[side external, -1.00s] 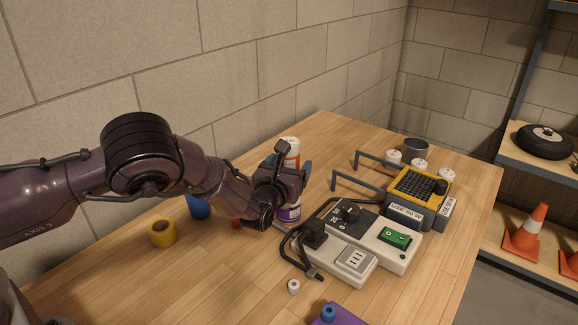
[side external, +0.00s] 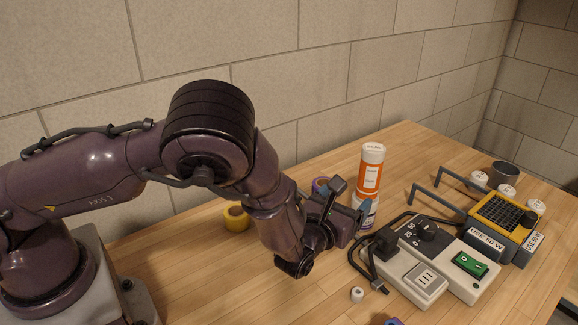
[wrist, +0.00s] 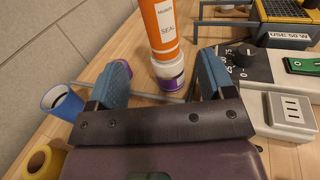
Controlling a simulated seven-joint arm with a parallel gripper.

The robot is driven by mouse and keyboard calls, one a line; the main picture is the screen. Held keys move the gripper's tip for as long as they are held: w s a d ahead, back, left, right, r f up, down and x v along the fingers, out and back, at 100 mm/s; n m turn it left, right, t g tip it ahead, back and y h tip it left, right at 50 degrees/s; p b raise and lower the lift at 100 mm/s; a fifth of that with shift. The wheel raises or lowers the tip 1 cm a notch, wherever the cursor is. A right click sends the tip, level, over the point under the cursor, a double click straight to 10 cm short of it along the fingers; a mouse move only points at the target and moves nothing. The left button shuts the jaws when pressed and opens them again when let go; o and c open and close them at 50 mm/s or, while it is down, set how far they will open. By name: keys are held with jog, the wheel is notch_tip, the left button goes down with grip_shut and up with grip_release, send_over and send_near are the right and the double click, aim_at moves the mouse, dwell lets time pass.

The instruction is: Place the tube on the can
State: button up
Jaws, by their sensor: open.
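The orange tube (side external: 371,178), with a white cap and a white label, stands upright on top of the white and purple can (side external: 367,213). The wrist view also shows the tube (wrist: 162,28) above the can (wrist: 170,74), their ends apparently touching. My gripper (side external: 345,212) is beside the can, low over the table, and partly hides it in the side view. In the wrist view my gripper (wrist: 162,82) is open and empty, with its blue fingers spread left and right and the can ahead between them. Neither finger visibly touches the tube.
The grey power strip (side external: 425,268) with cord and switches lies right of the can, close to my gripper. A yellow roll (side external: 236,217) and a blue cup (wrist: 62,101) stand to the left. A yellow-grey device (side external: 500,216) and wire hooks (side external: 447,190) are farther right.

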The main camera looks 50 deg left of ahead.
jog(key=s+a+r+n+g+y, duration=0.3)
jog(key=s+a+r+n+g, duration=0.4)
jog(key=n, duration=0.3)
jog(key=s+a+r+n+g+y, duration=0.3)
jog(key=s+a+r+n+g, duration=0.25)
jog(key=a+r+n, duration=0.35)
jog(key=s+d+r+n+h, duration=0.3)
jog(key=s+n+h, duration=0.2)
jog(key=s, duration=0.3)
jog(key=s+d+r+n+h, duration=0.3)
jog(key=s+n+h, duration=0.3)
jog(key=s+n, duration=0.2)
jog(key=shift+s+d+r+t+h, duration=0.2)
jog(key=shift+s+t+h, duration=0.15)
jog(key=shift+t, duration=0.1)
